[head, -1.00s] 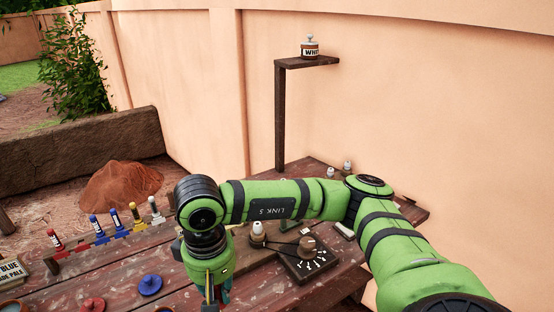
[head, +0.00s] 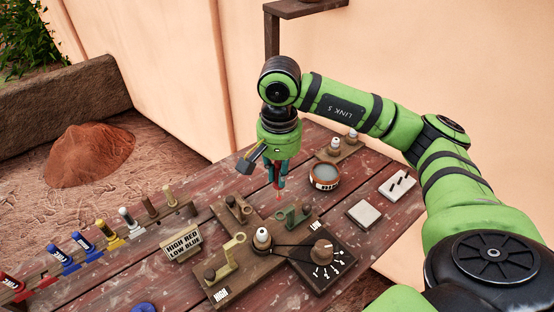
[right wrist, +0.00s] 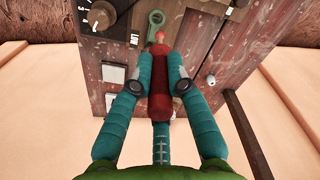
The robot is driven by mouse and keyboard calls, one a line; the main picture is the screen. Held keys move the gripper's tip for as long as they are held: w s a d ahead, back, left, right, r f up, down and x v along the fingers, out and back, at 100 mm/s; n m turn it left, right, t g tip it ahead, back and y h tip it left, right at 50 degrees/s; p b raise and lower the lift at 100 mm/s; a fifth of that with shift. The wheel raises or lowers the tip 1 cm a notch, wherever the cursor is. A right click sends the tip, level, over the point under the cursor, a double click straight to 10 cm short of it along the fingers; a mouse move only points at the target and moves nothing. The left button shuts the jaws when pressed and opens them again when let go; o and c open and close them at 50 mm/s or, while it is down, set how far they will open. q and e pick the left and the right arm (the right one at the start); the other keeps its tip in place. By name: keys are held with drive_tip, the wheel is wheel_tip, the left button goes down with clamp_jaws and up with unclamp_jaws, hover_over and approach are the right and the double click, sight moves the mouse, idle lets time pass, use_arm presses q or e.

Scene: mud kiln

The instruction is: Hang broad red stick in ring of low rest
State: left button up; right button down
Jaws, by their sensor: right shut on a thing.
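My right gripper (head: 276,180) has teal fingers and is shut on a red stick (right wrist: 160,85). The stick lies between the fingers in the right wrist view, with its bright red tip beyond them. In the head view the gripper points down over the table, and mostly the thin red tip shows. A green rest with a ring (head: 292,214) stands on the wooden board just below and right of the gripper. Its ring (right wrist: 155,18) shows beside the stick tip in the wrist view; I cannot tell whether they touch. A tan rest (head: 231,252) stands nearer. My left gripper is out of view.
A sign (head: 181,244) reads HIGH RED LOW BLUE. A rack of coloured sticks (head: 103,233) runs along the left. A dial box (head: 318,262) sits at the front right. A round pot (head: 323,177) and white tile (head: 363,214) stand right of the gripper.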

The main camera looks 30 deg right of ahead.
drive_tip(key=shift+w+d, duration=0.1)
drive_tip(key=shift+d, duration=0.2)
drive_tip(key=shift+f+b, duration=0.2)
drive_tip(key=shift+b, duration=0.1)
drive_tip(key=shift+s+a+f+b, duration=0.25)
drive_tip(key=shift+s+f+b, duration=0.2)
drive_tip(key=shift+s+f, duration=0.15)
drive_tip(key=f, duration=0.1)
drive_tip(key=f+b, duration=0.1)
drive_tip(key=f, duration=0.1)
drive_tip(key=shift+w+d, duration=0.1)
drive_tip(key=shift+w, duration=0.15)
drive_tip(key=shift+f+b, duration=0.3)
drive_tip(key=shift+b, duration=0.1)
drive_tip(key=shift+f, duration=0.1)
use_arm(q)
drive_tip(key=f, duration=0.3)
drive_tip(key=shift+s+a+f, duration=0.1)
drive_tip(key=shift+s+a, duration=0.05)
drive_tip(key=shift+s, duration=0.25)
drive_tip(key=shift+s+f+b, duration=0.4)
